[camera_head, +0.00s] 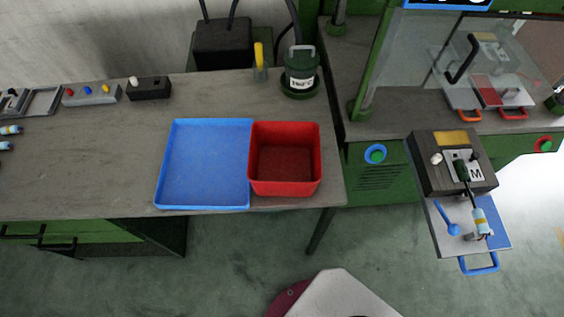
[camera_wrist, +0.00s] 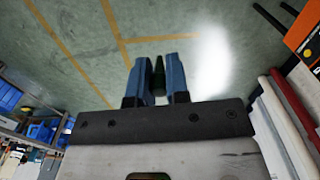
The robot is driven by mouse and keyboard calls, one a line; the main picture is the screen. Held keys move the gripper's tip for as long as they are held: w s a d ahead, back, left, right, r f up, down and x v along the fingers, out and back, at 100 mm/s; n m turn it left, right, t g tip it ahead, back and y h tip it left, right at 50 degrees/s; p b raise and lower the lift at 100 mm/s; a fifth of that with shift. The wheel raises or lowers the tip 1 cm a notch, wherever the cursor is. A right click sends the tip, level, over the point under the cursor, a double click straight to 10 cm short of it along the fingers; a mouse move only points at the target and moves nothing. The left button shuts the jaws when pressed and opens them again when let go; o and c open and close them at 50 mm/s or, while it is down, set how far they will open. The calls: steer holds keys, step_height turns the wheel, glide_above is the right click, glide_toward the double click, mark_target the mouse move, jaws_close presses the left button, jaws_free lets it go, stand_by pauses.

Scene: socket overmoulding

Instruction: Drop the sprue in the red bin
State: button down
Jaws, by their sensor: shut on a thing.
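My gripper (camera_wrist: 156,62) shows in the wrist view, its two blue fingers closed around a small dark green piece (camera_wrist: 158,78), which looks like the sprue. Most of the piece is hidden between the fingers. The red bin (camera_head: 285,189) stands on the workbench in the head view, right of the blue tray, and looks empty. My gripper is not visible in the head view, and the wrist view shows floor beyond the fingers, with no bin.
An empty blue tray (camera_head: 205,165) lies against the bin's left side. A dark green pot (camera_head: 300,75) stands behind the bin. At right, a mould block (camera_head: 440,180) bears a green-and-light-blue part above a blue-handled plate (camera_head: 480,266). The bench left of the tray is largely clear.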

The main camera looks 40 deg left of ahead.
stand_by(0.3)
steer(key=w+a+f+n, duration=0.1)
steer(key=w+a, duration=0.2)
steer(key=a, duration=1.6)
steer(key=w+a+f, duration=0.1)
steer(key=w+a, duration=0.1)
steer(key=a, duration=1.8)
steer(key=s+a+f+n, duration=0.1)
steer(key=s+a, duration=0.4)
steer(key=a, duration=0.7)
steer(key=s+a+f+n, duration=0.1)
steer(key=s+a, duration=0.4)
steer(key=a, duration=0.8)
steer(key=s+a+f+n, duration=0.1)
steer(key=s+a+f, duration=0.1)
steer(key=s+a, duration=0.7)
steer(key=s+a+f+n, duration=0.1)
steer(key=s+a, duration=0.5)
steer(key=a, duration=0.6)
steer(key=s+a+f+n, duration=0.1)
steer(key=s+a+n, duration=0.1)
steer(key=s+a, duration=0.5)
steer(key=s+a+f+n, duration=0.2)
steer(key=s+a, duration=0.4)
steer(key=s, duration=0.8)
steer(key=shift+s+a+f, duration=0.25)
steer(key=shift+s+a, duration=0.1)
steer(key=shift+f, duration=0.1)
